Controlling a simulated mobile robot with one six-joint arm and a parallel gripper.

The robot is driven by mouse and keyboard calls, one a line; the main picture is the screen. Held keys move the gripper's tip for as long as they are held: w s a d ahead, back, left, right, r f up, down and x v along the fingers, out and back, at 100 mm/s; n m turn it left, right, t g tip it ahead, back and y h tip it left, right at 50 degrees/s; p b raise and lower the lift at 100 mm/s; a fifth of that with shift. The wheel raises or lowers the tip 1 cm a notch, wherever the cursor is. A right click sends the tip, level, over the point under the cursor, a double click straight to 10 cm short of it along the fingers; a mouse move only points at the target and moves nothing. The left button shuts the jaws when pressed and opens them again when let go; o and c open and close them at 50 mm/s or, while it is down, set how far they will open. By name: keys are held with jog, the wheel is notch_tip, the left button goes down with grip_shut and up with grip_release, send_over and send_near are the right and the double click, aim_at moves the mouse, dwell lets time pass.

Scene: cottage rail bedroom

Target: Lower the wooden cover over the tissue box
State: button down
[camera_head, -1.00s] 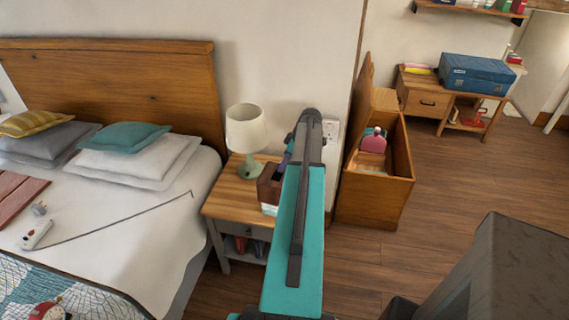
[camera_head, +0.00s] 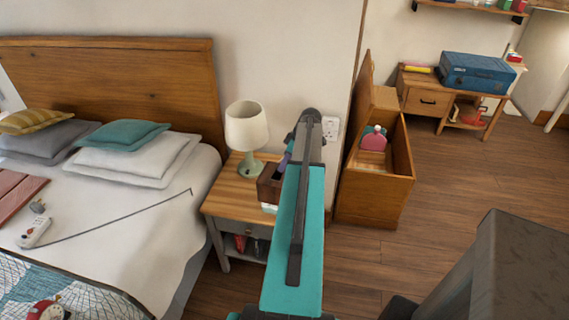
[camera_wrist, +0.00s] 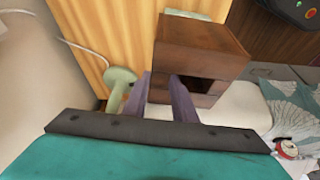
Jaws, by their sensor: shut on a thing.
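The dark brown wooden cover (camera_head: 267,187) is above the right side of the nightstand in the head view, partly hidden by my arm. It also shows as a brown box shape in the wrist view (camera_wrist: 203,45). My gripper (camera_wrist: 162,82) is shut on the wooden cover at its near edge; a purple finger (camera_head: 285,162) shows beside it in the head view. A small white and green part of the tissue box (camera_head: 270,208) shows just below the cover. My arm hides most of the box, and I cannot tell whether the cover touches it.
The wooden nightstand (camera_head: 236,205) holds a pale green lamp (camera_head: 246,135) close left of the cover. The bed (camera_head: 120,235) is to the left, with a power strip (camera_head: 36,232) on it. An open wooden chest (camera_head: 372,195) stands to the right. Floor is clear in front of it.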

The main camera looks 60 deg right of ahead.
jog(key=shift+f+b, duration=1.65)
jog(key=shift+f, duration=1.05)
dwell(1.7)
jog(key=c, duration=1.4)
grip_release()
jog(key=shift+b+v, duration=1.25)
jog(key=shift+v, duration=5.65)
jog(key=shift+a, duration=0.1)
